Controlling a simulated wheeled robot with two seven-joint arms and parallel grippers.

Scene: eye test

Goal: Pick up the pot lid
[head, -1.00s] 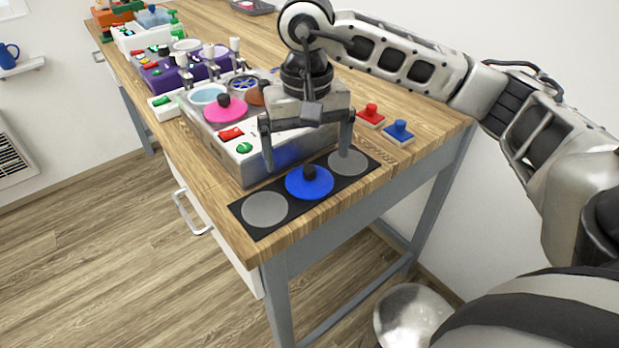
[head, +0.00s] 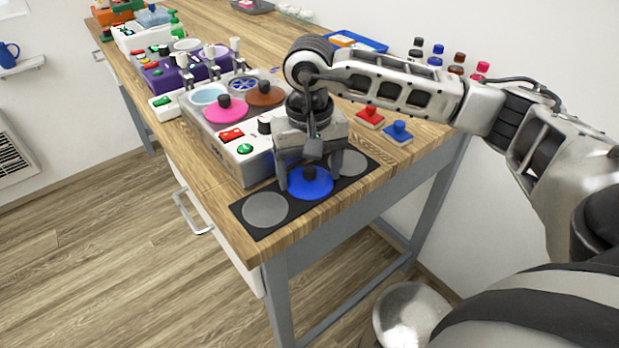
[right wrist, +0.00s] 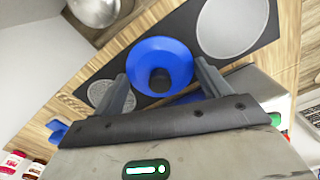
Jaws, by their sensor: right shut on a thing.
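A blue pot lid (head: 318,188) with a dark knob sits at the middle of a black mat (head: 283,223) on the table's near end. My right gripper (head: 309,179) is over it from above, one finger on each side, and is shut on it. In the right wrist view the blue lid (right wrist: 160,50) shows between the two fingers of the gripper (right wrist: 166,83). The lid appears still at mat level; I cannot tell any gap beneath it. My left gripper is not in view.
Grey discs (head: 265,209) mark the mat on both sides of the lid. A cooker (head: 222,152) with a pink lid (head: 225,110) and a brown lid (head: 264,95) stands just behind. Red (head: 370,117) and blue (head: 398,132) knobbed blocks lie at right. The table edge is close in front.

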